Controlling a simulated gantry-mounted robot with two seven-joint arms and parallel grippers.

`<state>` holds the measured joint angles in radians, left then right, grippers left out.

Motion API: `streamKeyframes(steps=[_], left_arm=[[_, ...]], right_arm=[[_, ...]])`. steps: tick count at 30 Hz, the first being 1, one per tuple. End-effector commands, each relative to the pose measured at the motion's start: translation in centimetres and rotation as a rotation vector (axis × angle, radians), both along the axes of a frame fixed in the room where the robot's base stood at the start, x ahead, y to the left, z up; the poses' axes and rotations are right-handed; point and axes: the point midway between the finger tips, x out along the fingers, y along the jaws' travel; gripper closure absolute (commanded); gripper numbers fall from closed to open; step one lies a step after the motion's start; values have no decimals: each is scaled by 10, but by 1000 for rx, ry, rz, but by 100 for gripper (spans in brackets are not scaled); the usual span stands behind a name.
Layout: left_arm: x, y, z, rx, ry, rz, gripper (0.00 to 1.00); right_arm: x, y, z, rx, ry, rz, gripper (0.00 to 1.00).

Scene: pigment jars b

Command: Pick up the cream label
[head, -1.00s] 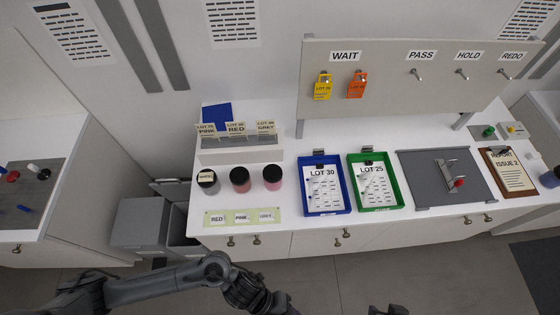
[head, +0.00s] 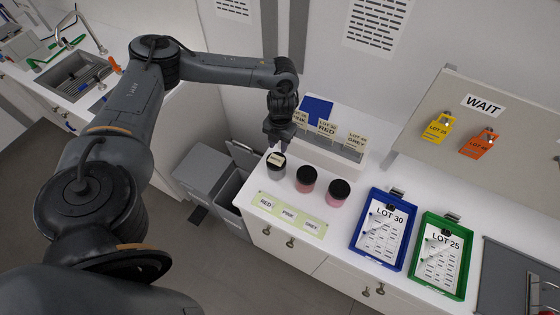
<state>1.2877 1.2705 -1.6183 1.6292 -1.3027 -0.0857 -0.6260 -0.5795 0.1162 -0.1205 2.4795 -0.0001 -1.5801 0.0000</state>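A small cream label (head: 275,160) lies on the black lid of the leftmost jar (head: 276,172), which holds grey pigment. My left gripper (head: 277,147) points down just above and behind that lid. More cream cards, reading PINK, RED (head: 326,128) and GREY (head: 356,141), stand in the white rack behind the jars; my gripper partly covers the PINK one. My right gripper is not in view.
Two jars with pinkish contents, one (head: 306,180) in the middle and one (head: 338,193) at right, stand close by. A pale green strip (head: 290,215) lies in front. Blue (head: 357,243) and green (head: 415,267) trays are to the right. Grey bins (head: 205,172) stand left of the counter.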

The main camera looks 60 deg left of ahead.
Motion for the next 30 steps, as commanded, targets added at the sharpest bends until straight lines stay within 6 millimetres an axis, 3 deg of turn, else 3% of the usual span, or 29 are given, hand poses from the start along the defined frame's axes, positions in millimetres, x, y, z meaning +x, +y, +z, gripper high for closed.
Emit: streamKeyframes(steps=[5, 15, 23, 30], left_arm=[[17, 0, 6, 0, -42, 1, 66], [18, -1, -35, 0, -46, 0, 66], [16, -1, -49, 0, -45, -1, 66], [13, -3, -80, 0, -45, -1, 66]], right_arm=[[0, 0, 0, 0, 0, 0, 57], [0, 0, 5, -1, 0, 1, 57], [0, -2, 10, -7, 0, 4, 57], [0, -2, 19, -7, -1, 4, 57]])
